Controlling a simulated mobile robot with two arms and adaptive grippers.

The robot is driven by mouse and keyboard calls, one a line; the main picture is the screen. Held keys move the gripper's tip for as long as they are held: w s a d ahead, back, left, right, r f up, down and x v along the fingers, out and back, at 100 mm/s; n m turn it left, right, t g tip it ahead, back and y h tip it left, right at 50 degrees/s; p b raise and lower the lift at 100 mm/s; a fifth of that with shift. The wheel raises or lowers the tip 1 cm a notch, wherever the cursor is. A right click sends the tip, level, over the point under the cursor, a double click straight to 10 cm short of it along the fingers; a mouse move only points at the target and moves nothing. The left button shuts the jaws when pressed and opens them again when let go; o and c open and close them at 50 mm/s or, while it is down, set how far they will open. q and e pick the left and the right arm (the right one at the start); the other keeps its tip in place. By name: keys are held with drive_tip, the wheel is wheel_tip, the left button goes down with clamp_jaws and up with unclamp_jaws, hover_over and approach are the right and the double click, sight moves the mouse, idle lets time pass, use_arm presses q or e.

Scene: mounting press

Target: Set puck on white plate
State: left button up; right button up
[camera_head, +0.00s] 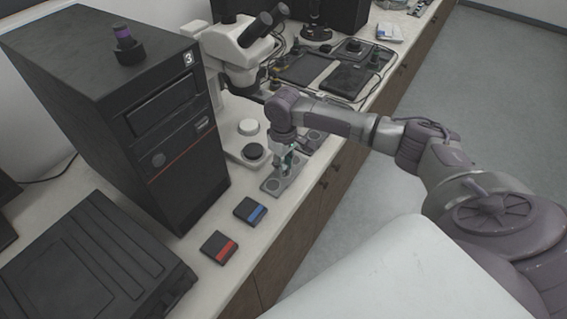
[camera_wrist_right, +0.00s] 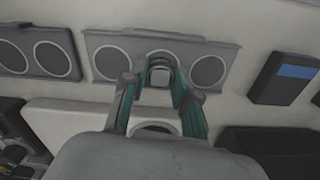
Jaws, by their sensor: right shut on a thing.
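My right gripper (camera_head: 284,166) points down over a grey holder with round seats (camera_head: 270,186). In the right wrist view its teal fingers (camera_wrist_right: 160,90) are shut on a small grey piece, likely the puck (camera_wrist_right: 160,76), at the middle of the holder (camera_wrist_right: 227,45). I cannot tell whether the puck is seated or lifted. A white base (camera_head: 233,152), beside the holder to its left, carries a white round plate (camera_head: 248,127) and a black round one (camera_head: 254,151). In the right wrist view, my gripper partly hides the base (camera_wrist_right: 60,125). My left gripper is not in view.
A black tower (camera_head: 110,110) stands left of the base. Black pads with a blue stripe (camera_head: 250,210) and a red stripe (camera_head: 219,247) lie in front. A white microscope (camera_head: 235,45) stands behind. Another grey holder (camera_wrist_right: 35,35) is close by. The counter's front edge is near.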

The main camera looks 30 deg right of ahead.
sight(284, 167)
drive_tip(key=shift+f, duration=0.1)
drive_tip(key=o, duration=1)
wheel_tip(284, 167, up, 12)
drive_tip(key=shift+r+b, duration=0.2)
drive_tip(key=shift+b, duration=0.35)
drive_tip(key=shift+f, duration=0.1)
